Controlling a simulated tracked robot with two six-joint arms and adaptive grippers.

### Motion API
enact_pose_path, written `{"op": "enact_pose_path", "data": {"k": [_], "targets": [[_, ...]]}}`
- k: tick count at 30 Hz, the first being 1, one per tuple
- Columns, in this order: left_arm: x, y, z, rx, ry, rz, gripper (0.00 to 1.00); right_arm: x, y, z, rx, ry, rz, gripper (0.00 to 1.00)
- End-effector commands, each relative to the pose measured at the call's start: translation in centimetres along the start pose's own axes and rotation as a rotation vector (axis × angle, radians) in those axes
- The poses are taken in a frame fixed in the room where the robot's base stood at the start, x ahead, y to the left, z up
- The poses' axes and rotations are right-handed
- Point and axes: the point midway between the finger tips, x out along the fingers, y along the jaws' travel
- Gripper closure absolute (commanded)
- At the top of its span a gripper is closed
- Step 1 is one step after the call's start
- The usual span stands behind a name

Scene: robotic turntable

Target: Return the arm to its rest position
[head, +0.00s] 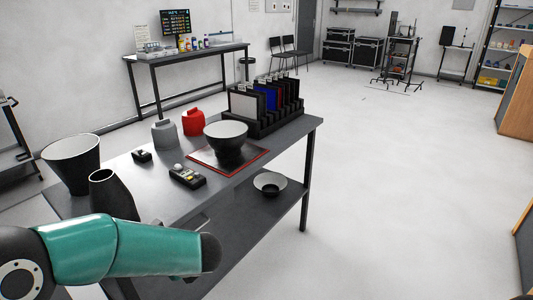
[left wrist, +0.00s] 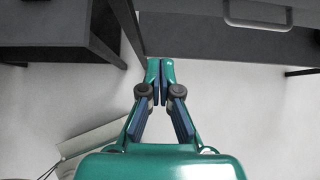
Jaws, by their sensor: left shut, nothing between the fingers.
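My left arm (head: 120,250), teal with dark joints, comes in from the left at the bottom of the head view, in front of the near edge of the dark table. My left gripper (left wrist: 160,68) shows in the left wrist view with its two fingertips together and nothing between them. Its tips lie in front of a dark table edge at the top of that view and touch nothing that I can make out. In the head view the gripper cannot be made out. My right gripper is in neither view.
The dark table (head: 135,172) holds a large bowl (head: 228,143) on a red-edged mat (head: 263,153), a rack (head: 265,105), a wide cone-shaped vessel (head: 70,165), a dark vase (head: 112,195) and a handheld device (head: 187,177). A smaller bowl (head: 270,184) sits on its lower shelf. Floor to the right is clear.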

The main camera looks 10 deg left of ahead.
Motion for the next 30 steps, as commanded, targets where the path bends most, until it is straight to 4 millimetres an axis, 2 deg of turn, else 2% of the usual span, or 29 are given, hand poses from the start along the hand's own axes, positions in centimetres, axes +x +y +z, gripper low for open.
{"op": "enact_pose_path", "data": {"k": [2, 5, 8, 9, 11, 12, 15, 16, 19, 21, 24, 27, 30], "targets": [[0.5, 0.3, -1.8, -0.020, 0.060, 0.012, 1.00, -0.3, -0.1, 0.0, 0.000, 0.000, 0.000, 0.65], [1.2, 1.1, -6.0, -0.089, 0.197, 0.042, 1.00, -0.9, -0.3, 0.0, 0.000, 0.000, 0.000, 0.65], [1.3, 2.5, -12.2, -0.226, 0.400, 0.112, 1.00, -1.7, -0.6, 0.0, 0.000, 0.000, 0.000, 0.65], [1.1, 3.2, -15.0, -0.305, 0.493, 0.157, 1.00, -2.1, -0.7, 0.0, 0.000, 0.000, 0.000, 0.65], [0.2, 4.3, -19.4, -0.457, 0.635, 0.248, 1.00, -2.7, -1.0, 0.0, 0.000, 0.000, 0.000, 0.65], [-0.7, 5.0, -22.3, -0.584, 0.728, 0.325, 1.00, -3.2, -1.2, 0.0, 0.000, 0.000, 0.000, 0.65], [-3.0, 6.1, -28.0, -0.960, 0.896, 0.551, 1.00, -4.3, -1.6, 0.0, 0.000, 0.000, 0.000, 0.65], [-3.5, 6.3, -29.2, -1.075, 0.922, 0.618, 1.00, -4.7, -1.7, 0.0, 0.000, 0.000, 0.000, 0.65], [-4.2, 6.8, -31.8, -1.437, 0.938, 0.810, 1.00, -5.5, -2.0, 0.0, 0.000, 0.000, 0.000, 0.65], [-4.0, 7.2, -32.6, -1.647, 0.905, 0.907, 1.00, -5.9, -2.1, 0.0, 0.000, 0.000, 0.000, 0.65], [-3.4, 7.9, -33.1, -1.860, 0.840, 0.989, 1.00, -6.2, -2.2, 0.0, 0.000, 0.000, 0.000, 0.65], [-2.8, 8.3, -33.2, -1.975, 0.796, 1.022, 1.00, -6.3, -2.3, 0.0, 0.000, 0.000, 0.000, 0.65], [-2.8, 8.3, -33.2, -1.975, 0.796, 1.022, 1.00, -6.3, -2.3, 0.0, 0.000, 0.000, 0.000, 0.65]]}}
